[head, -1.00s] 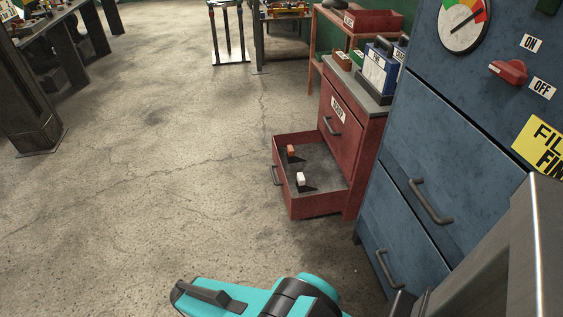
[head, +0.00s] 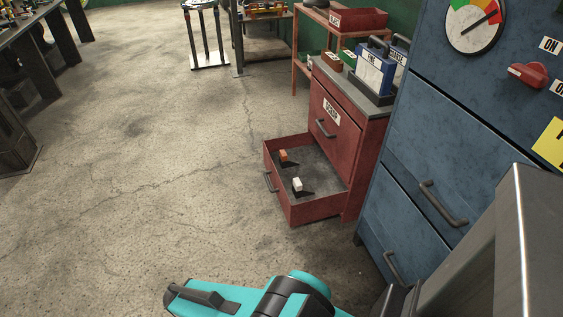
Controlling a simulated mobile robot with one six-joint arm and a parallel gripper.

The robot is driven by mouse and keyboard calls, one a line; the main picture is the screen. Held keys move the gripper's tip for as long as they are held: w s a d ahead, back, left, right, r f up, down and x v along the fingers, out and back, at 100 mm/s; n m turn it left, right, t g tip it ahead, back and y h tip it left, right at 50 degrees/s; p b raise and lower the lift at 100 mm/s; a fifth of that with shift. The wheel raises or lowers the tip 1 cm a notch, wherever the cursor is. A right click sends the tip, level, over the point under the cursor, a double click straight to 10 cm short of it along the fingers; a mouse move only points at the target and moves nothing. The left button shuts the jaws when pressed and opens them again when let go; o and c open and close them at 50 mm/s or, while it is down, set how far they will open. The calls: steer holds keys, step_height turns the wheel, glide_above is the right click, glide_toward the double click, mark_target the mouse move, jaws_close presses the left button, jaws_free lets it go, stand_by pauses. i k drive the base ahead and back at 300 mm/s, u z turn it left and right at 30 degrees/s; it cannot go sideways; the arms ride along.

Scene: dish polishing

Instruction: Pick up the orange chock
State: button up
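The orange chock (head: 284,155) is a small block in the open lower drawer (head: 325,208) of a red cabinet, toward the drawer's back left. A white chock (head: 297,184) lies in the same drawer, nearer to me. Both have dark wedge-like shapes beside them, too small to make out. My teal and black arm shows at the bottom of the head view, well short of the drawer. I cannot make out my gripper's fingers in this view.
The red cabinet (head: 345,130) carries blue cases (head: 374,72) on top. A tall blue cabinet (head: 430,150) with handles stands close on the right, beside the drawer. A workbench (head: 45,50) is at the far left. The concrete floor (head: 150,180) left of the drawer is clear.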

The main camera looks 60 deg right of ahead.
mark_target(286, 161)
steer(key=z, duration=0.15)
steer(key=i, duration=2.05)
steer(key=z, duration=0.8)
steer(key=i, duration=0.7)
steer(key=z, duration=1)
steer(key=i, duration=0.95)
steer(key=z, duration=0.5)
